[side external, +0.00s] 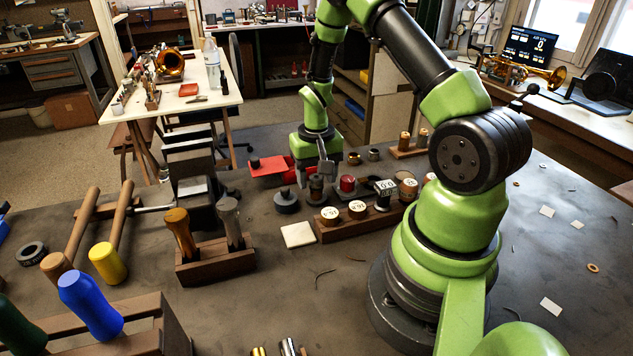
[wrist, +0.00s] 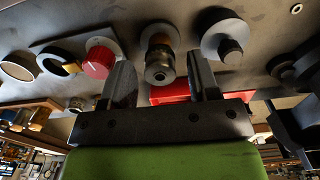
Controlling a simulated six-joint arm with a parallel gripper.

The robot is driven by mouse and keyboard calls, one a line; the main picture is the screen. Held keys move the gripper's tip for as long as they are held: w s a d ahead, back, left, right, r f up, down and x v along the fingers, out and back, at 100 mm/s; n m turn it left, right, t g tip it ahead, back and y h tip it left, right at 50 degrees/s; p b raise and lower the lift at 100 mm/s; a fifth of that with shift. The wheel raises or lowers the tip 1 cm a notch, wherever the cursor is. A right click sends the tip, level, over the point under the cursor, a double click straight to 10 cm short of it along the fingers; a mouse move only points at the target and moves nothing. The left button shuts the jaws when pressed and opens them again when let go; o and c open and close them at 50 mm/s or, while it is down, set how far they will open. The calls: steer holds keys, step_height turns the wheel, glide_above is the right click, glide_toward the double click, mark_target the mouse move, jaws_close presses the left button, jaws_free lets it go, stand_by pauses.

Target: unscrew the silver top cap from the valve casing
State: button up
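The valve casing (wrist: 160,35) stands upright on the dark bench, with brass showing around its upper part. Its silver top cap (wrist: 159,72) looks dark grey and faces my wrist camera. In the side view the casing (side external: 316,188) is small and partly hidden by my gripper (side external: 319,178). My gripper (wrist: 160,65) is above the casing and open. One finger is on each side of the cap in the wrist view, with a visible gap on both sides. I cannot tell how far the fingertips are above the cap.
A red knob (side external: 347,183) and a black stepped piece on a disc (side external: 287,200) stand close on either side. A wooden rack with labelled round pieces (side external: 345,230) is in front. Bare bench lies at the front middle.

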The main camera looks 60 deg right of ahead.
steer(key=c, duration=0.9)
steer(key=n, duration=0.4)
steer(key=n, duration=0.4)
steer(key=n, duration=0.4)
